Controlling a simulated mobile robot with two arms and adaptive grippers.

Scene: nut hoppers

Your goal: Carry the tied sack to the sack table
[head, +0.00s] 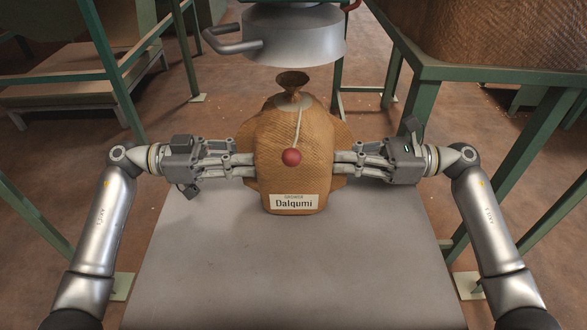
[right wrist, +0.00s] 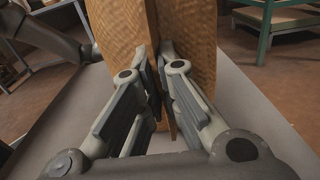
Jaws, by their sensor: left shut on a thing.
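The tied sack (head: 290,120) is brown and woven, with a gathered neck, a cord with a red ball and a label reading "Dalqumi". It is upright over the far part of a grey tabletop (head: 290,270); I cannot tell if its base touches. My left gripper (head: 250,165) is shut on the sack's left side. My right gripper (head: 340,165) is at its right side; in the right wrist view its fingers (right wrist: 162,80) close on a thin flap of the sack (right wrist: 180,45). Which table is the sack table, I cannot tell.
A grey metal spout (head: 292,38) with a side handle hangs just above and behind the sack's neck. A green frame (head: 450,72) holds a large brown bin (head: 490,35) at the right. A low table (head: 75,75) stands at the back left. The near tabletop is clear.

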